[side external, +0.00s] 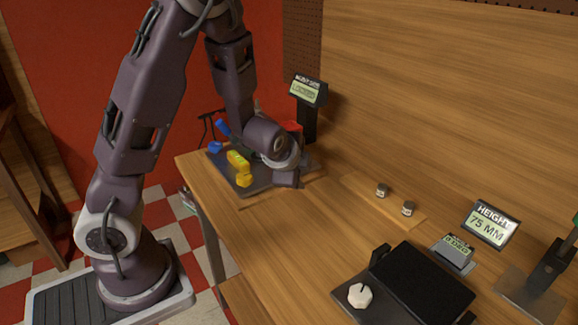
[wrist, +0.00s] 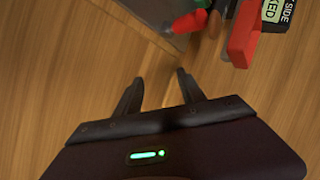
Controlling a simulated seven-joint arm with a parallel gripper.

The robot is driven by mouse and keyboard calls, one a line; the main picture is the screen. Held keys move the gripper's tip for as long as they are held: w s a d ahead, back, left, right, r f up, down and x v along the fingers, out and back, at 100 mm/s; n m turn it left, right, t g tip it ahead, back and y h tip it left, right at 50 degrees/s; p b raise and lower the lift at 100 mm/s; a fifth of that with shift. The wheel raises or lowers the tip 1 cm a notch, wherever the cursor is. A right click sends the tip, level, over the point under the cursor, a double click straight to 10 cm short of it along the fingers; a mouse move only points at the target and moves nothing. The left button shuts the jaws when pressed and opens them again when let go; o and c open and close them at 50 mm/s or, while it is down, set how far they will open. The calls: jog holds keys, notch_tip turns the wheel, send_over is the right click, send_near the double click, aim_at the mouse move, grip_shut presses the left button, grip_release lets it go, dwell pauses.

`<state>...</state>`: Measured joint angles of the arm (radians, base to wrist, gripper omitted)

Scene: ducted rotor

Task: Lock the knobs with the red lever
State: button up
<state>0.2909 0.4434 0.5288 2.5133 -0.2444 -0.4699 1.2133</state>
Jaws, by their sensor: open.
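A red piece (side external: 292,127), which looks like the red lever, stands at the back of a dark plate (side external: 223,172), partly hidden behind my arm. In the wrist view a red bar (wrist: 243,38) lies beyond my fingertips, up and to the right, apart from them. My gripper (wrist: 158,80) is open and empty, its two fingers over bare wood. In the side view my gripper (side external: 287,180) is low near the plate's right edge. Blue pieces (side external: 215,147) and yellow pieces (side external: 238,161) sit on the plate. I cannot tell which parts are the knobs.
A display on a black post (side external: 308,92) stands behind the plate; its lower word looks like "LOCKED". To the right are two small blocks (side external: 382,190), a black box (side external: 422,283), a white knob (side external: 360,295) and a "HEIGHT 75 MM" sign (side external: 490,224). The table's middle is clear.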

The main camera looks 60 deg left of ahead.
jog(key=s+d+r+n+h, duration=0.5)
jog(key=s+d+r, duration=0.5)
jog(key=r, duration=0.1)
jog(key=shift+d+n+g, duration=0.35)
jog(key=shift+n+g, duration=0.05)
jog(key=shift+s, duration=0.1)
